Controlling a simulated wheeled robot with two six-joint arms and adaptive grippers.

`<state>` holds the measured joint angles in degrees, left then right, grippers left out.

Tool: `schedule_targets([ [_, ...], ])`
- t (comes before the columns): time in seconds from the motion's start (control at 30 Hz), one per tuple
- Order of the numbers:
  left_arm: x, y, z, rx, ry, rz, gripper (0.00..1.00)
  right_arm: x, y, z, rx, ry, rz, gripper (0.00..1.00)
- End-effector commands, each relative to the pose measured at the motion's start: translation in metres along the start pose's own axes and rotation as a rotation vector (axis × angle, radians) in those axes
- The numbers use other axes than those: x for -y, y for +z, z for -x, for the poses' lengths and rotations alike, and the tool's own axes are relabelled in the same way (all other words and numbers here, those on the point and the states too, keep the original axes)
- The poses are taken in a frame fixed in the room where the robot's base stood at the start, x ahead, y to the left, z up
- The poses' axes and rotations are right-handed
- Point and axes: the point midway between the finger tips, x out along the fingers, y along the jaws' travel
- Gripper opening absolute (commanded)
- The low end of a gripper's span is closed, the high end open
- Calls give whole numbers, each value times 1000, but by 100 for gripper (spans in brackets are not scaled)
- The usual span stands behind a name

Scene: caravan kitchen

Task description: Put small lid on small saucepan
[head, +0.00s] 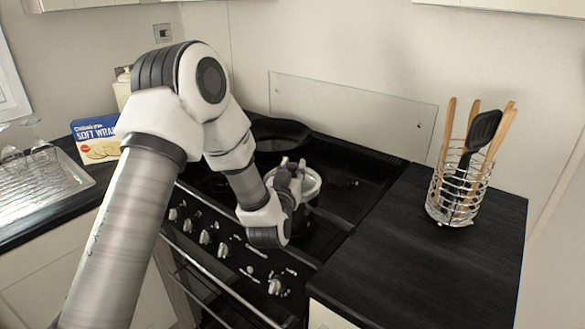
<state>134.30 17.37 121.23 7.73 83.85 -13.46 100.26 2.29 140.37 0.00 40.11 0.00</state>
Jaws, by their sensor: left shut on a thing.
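My left arm reaches in from the left over the black stove. My left gripper (294,172) is shut on the small lid, which is mostly hidden behind the fingers. A small saucepan (313,184) with a pale, shiny round rim stands on the stove right at the gripper, partly covered by it. I cannot tell whether the lid touches the saucepan's rim or is a little above it. My right gripper is not in view.
A black frying pan (280,133) sits at the back of the stove. A wire utensil holder (457,200) with wooden tools and a black spatula stands on the dark right counter (415,255), otherwise clear. A soft wraps box (97,138) and a sink drainer (40,195) are at left.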

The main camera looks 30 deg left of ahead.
Motion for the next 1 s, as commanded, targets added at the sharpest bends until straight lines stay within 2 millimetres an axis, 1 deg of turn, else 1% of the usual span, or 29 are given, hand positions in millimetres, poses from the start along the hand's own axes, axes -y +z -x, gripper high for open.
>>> schedule_targets([
  [0.67,0,14,1,-1,0,0,0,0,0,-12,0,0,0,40],
  [0.7,0,13,1,-1,0,0,44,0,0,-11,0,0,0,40],
  [0.73,0,13,1,-1,0,0,54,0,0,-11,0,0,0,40],
  [0.77,0,13,1,-1,0,0,59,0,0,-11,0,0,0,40],
  [1.0,0,14,1,1,0,0,59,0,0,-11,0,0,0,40],
])
